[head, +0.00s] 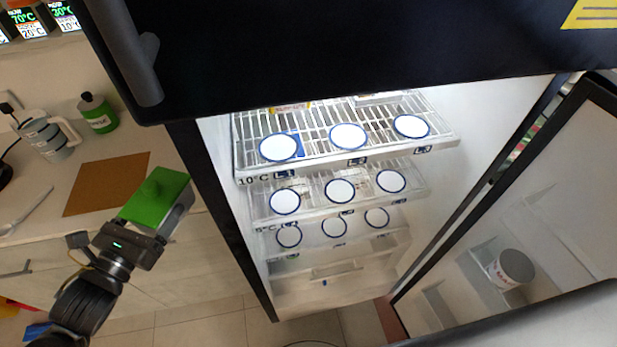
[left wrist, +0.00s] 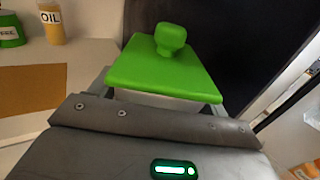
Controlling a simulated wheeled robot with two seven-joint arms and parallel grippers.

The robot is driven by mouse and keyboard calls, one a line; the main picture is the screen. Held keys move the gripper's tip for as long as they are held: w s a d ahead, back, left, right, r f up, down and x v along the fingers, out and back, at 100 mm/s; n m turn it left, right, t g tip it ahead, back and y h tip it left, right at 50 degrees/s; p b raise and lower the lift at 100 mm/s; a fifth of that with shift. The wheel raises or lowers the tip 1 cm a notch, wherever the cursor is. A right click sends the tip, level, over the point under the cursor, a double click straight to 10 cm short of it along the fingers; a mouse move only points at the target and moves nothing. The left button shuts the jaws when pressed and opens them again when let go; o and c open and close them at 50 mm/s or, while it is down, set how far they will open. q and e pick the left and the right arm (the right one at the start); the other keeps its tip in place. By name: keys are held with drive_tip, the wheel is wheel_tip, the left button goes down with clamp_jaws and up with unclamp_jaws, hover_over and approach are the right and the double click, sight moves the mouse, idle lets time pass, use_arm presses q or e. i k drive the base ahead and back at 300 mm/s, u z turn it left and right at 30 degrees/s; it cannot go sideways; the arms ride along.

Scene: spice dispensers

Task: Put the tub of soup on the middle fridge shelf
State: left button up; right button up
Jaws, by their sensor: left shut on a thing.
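The tub of soup with a green knobbed lid (head: 155,198) is in my left gripper (head: 152,222), shut on it. It is held tilted in front of the counter, left of the open fridge. In the left wrist view the green lid (left wrist: 165,70) fills the space above the gripper, with a strip of pale tub under it. The fridge has a top shelf (head: 440,138), a middle shelf (head: 418,187) and a lower shelf (head: 402,219), each with white round discs with blue rims. The middle shelf bears no tub. My right gripper is not in view.
The fridge door (head: 450,285) stands open at right, with a white tub (head: 511,269) in its rack. A black upper door with a handle (head: 130,55) crosses the top. The counter holds a brown mat (head: 107,184), a green bottle (head: 98,113) and a jug (head: 45,137).

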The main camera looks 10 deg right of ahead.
sight(337, 183)
drive_tip(key=u, duration=0.05)
drive_tip(key=k, duration=1.45)
drive_tip(key=u, duration=1.1)
drive_tip(key=i, duration=0.85)
drive_tip(key=z, duration=2.95)
drive_tip(key=i, duration=0.5)
drive_tip(key=u, duration=0.05)
